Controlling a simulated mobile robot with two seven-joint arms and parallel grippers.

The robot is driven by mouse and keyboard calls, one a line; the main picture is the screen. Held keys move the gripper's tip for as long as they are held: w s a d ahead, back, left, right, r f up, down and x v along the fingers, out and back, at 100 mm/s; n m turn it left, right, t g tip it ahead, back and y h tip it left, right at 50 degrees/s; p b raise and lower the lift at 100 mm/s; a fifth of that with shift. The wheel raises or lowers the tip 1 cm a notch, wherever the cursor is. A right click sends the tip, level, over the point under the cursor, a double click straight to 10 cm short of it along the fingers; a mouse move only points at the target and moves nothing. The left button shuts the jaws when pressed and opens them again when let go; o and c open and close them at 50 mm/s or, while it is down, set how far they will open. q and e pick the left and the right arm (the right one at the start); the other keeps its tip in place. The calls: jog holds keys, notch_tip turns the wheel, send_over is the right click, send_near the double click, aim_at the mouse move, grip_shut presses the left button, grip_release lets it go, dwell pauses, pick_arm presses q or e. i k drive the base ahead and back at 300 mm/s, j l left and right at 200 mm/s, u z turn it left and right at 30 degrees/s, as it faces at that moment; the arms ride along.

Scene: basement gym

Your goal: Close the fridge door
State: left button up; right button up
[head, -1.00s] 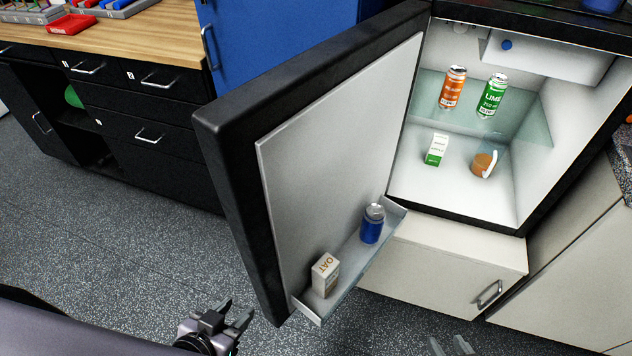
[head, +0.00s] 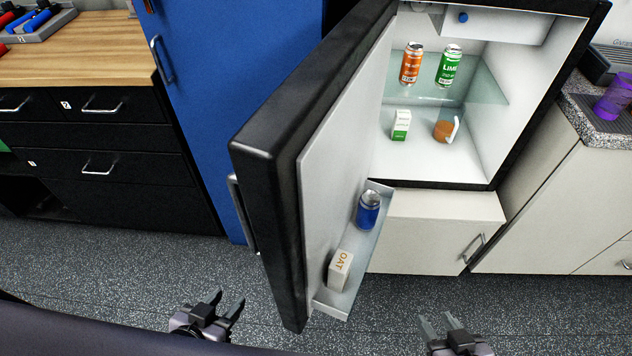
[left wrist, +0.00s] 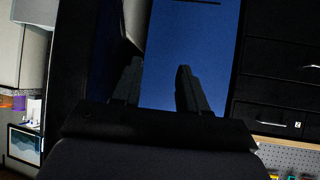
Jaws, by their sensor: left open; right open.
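The small fridge (head: 540,85) stands open in the head view. Its black door (head: 270,150) is swung out toward me, with a silver handle (head: 240,212) on the outer face. My right gripper (head: 441,320) is open and empty, low in front of the cabinet below the fridge.
A blue locker (head: 235,80) stands behind the door. Black drawers (head: 100,135) stand left. Speckled floor (head: 90,270) is clear at left.

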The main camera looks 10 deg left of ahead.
aim_at(302, 162)
jog(key=j+z, duration=0.3)
jog(key=j, duration=0.2)
jog(key=k+j+z, duration=0.25)
jog(key=j, duration=0.2)
jog(key=j+z, duration=0.3)
jog(key=j, duration=0.2)
jog(key=j+z, duration=0.2)
jog(key=z, duration=0.2)
jog(key=k+j+z, duration=0.1)
jog(key=z, duration=0.3)
